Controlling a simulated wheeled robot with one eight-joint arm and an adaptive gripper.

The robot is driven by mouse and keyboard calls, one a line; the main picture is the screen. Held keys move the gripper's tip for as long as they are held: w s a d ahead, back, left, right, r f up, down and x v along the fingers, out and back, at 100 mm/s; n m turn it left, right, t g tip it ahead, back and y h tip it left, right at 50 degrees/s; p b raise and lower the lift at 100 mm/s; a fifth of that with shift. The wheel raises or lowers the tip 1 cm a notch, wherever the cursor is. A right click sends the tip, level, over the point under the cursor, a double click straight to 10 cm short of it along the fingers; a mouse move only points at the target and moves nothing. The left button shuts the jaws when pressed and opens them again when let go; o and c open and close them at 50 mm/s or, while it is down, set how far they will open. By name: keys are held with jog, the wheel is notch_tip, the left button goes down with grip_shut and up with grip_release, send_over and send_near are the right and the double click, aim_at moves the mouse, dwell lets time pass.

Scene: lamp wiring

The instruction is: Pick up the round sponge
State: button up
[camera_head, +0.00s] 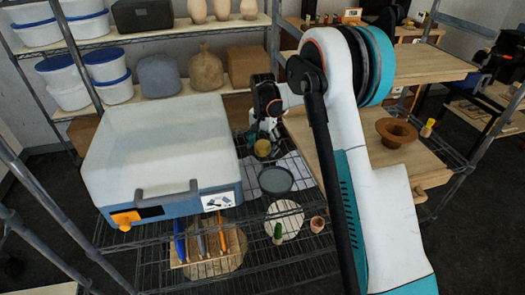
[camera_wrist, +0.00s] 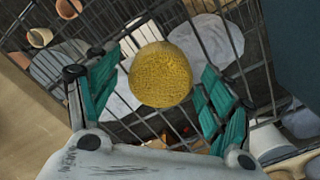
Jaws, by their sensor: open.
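The round sponge (camera_wrist: 160,75) is yellow and rough-surfaced. In the wrist view it lies between and slightly beyond the two green fingers of my gripper (camera_wrist: 158,98), with a visible gap on both sides. In the head view the sponge (camera_head: 262,147) is a small yellow patch right below my gripper (camera_head: 263,138), partly covered by it. My gripper is open and points down at the sponge. Whether the sponge touches the wire shelf or is above it cannot be told.
A large white and blue box (camera_head: 160,150) with a handle stands close left of my gripper. A dark round dish (camera_head: 275,180) lies just in front. A wooden board with a brown hat (camera_head: 396,132) is at the right. The wire shelf (camera_head: 290,255) holds pots and tools.

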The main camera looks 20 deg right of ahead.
aim_at(263, 144)
jog(key=c, duration=1)
jog(key=shift+o, duration=0.2)
jog(key=shift+r, duration=0.1)
notch_tip(263, 144, up, 10)
jog(key=p, duration=0.3)
jog(key=shift+o, duration=1.3)
jog(key=c, duration=0.3)
jog(key=shift+c, duration=0.2)
jog(key=shift+s, duration=0.15)
jog(key=s, duration=1.6)
jog(key=shift+s, duration=0.4)
